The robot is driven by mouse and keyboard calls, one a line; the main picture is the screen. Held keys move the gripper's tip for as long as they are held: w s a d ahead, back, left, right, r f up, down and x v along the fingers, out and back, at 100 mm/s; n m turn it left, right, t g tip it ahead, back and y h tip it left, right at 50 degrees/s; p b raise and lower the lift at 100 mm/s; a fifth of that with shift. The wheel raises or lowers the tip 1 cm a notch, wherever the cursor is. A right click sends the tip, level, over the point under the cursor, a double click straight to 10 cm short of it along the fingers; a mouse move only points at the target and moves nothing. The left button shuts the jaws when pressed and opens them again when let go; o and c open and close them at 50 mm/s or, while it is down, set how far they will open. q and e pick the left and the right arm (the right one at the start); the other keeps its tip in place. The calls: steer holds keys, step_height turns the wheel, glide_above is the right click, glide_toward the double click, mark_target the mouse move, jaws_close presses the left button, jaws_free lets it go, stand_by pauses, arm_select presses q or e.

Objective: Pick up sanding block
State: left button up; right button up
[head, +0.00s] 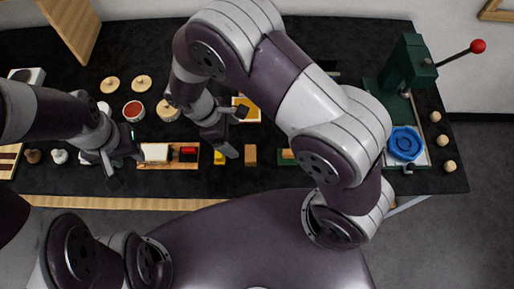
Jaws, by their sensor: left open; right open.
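Several small blocks lie in a row near the front edge of the black table. One is a plain tan block (250,155), one is a yellow block (219,158), and one is a green and wood-coloured block (287,156), partly hidden by my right arm. I cannot tell for certain which is the sanding block. My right gripper (236,133) is open and empty, above the table just behind the tan and yellow blocks. My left gripper (127,169) is open and empty, left of a wooden tray (168,165).
A green press (404,72) with a red-knobbed lever and a blue ring (404,143) stand at the right. A red-filled jar (134,110) and round wooden lids (141,83) lie at the back left. My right arm covers the table's middle.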

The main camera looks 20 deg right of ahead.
mark_target(250, 153)
steer(key=p+x, duration=0.2)
steer(key=x, duration=1)
steer(key=shift+s+d+p, duration=0.15)
steer(key=shift+s+p, duration=0.05)
steer(key=shift+p, duration=0.2)
steer(key=c, duration=1)
